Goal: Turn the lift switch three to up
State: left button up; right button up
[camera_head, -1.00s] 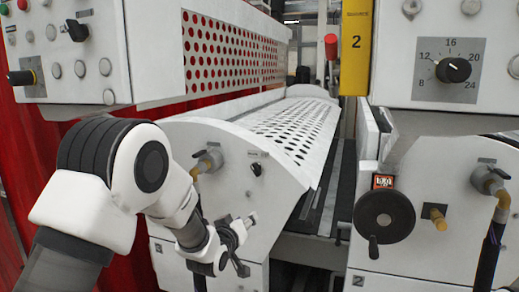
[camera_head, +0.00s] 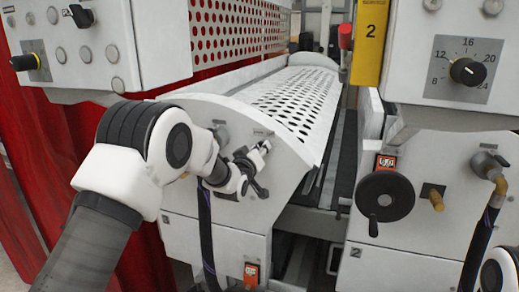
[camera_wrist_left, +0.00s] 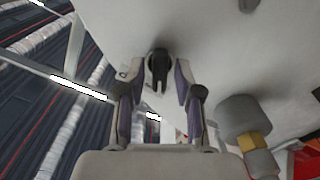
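A small black switch (camera_wrist_left: 159,63) on the white side panel shows in the left wrist view, between my left fingertips. My left gripper (camera_wrist_left: 159,72) is open, with one finger on each side of the switch and a visible gap to it. In the head view my left gripper (camera_head: 262,168) is at the end panel (camera_head: 285,150) of the roller machine and hides the switch. I cannot read the switch's label or tell which way it is set. My right gripper is out of view.
A valve fitting (camera_wrist_left: 240,120) sits close right of the gripper in the left wrist view. In the head view a black handwheel (camera_head: 385,196) and a dial (camera_head: 467,71) are on the right unit. A control box (camera_head: 90,45) overhangs at upper left.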

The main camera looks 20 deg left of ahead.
pick_arm(q)
grip_shut()
